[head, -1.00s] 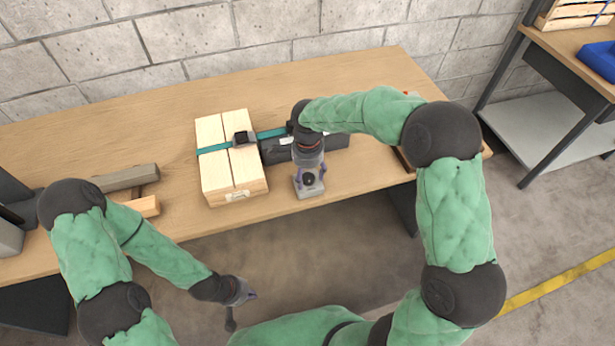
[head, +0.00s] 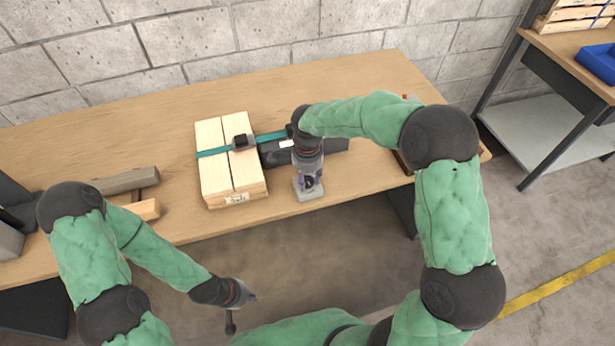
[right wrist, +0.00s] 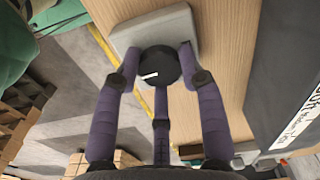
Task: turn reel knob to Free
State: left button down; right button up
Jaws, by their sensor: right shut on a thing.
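The reel knob (right wrist: 158,68) is a round black knob with a white pointer mark, on a light grey base (right wrist: 125,38) at the table's front edge. The base also shows in the head view (head: 309,192). My right gripper (right wrist: 158,80) is shut on the knob, its purple fingers around the knob's sides. It also shows from above in the head view (head: 308,180). In the right wrist view the white mark points to the lower left. No printed label on the base is readable. My left gripper (head: 245,298) hangs in front of the table, away from everything; its finger opening is too small to judge.
A wooden block load (head: 230,175) with a teal strap (head: 270,136) and black buckle sits left of the knob. A dark box (head: 330,145) lies behind my right gripper. Grey and wooden bars (head: 125,180) lie at the left. The table's back (head: 330,80) is clear.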

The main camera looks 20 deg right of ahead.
jog(key=n+p, duration=0.2)
jog(key=n, duration=0.1)
jog(key=shift+r+n, duration=0.1)
jog(key=shift+n, duration=0.3)
jog(key=n+p, duration=0.2)
jog(key=n, duration=0.2)
jog(key=shift+n, duration=0.3)
jog(key=n+p, duration=0.2)
jog(key=n, duration=0.2)
jog(key=shift+s+n+p, duration=0.1)
jog(key=shift+n+p, duration=0.2)
jog(key=n+p, duration=0.2)
jog(key=n, duration=0.2)
jog(key=n+p, duration=0.2)
jog(key=n, duration=0.3)
jog(key=n+p, duration=0.2)
jog(key=n, duration=0.2)
jog(key=n+p, duration=0.3)
jog(key=n, duration=0.2)
jog(key=shift+n, duration=0.4)
jog(key=shift+n+p, duration=0.7)
jog(key=shift+n, duration=1)
